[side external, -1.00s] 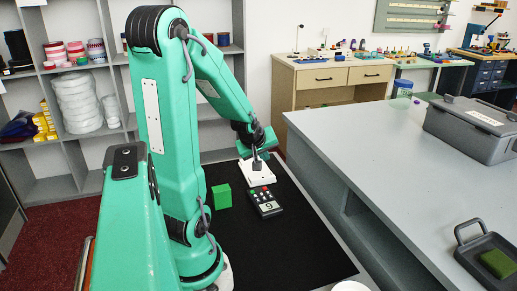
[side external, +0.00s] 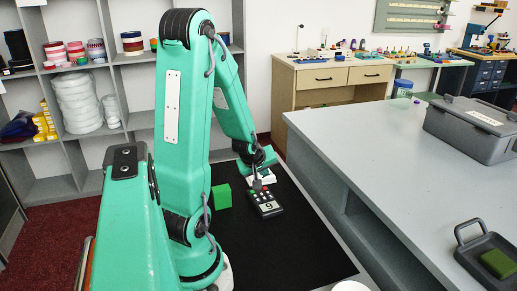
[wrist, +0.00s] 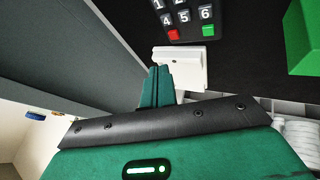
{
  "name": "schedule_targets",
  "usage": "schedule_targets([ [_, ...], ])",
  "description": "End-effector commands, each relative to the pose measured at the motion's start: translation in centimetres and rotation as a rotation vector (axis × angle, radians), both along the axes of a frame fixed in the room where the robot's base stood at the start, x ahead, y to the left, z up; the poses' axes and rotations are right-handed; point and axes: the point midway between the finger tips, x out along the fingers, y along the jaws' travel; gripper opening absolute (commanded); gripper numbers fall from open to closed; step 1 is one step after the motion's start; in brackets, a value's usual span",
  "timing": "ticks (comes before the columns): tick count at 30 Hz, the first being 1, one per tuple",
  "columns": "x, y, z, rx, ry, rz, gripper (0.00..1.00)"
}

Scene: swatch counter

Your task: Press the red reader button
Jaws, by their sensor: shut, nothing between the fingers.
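My gripper (side external: 257,184) is shut and empty, pointing down at the reader's far end. In the wrist view its fingertips (wrist: 158,69) show just below the red button, beside the white block. I cannot tell whether they touch anything.
A white block (wrist: 188,68) adjoins the reader's far end. A green cube (side external: 222,196) stands left of the reader. The black mat (side external: 280,250) is clear in front. A grey counter (side external: 400,165) rises to the right.

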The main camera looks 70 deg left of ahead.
Motion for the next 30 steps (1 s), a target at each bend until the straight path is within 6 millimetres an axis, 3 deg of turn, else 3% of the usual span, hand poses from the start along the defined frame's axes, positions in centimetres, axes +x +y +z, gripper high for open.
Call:
schedule_targets([
  [10,0.0,0.0,-2.5,-0.001,0.001,0.0,0.0],
  [30,0.0,0.0,-2.8,0.001,0.0,0.0,0.0],
])
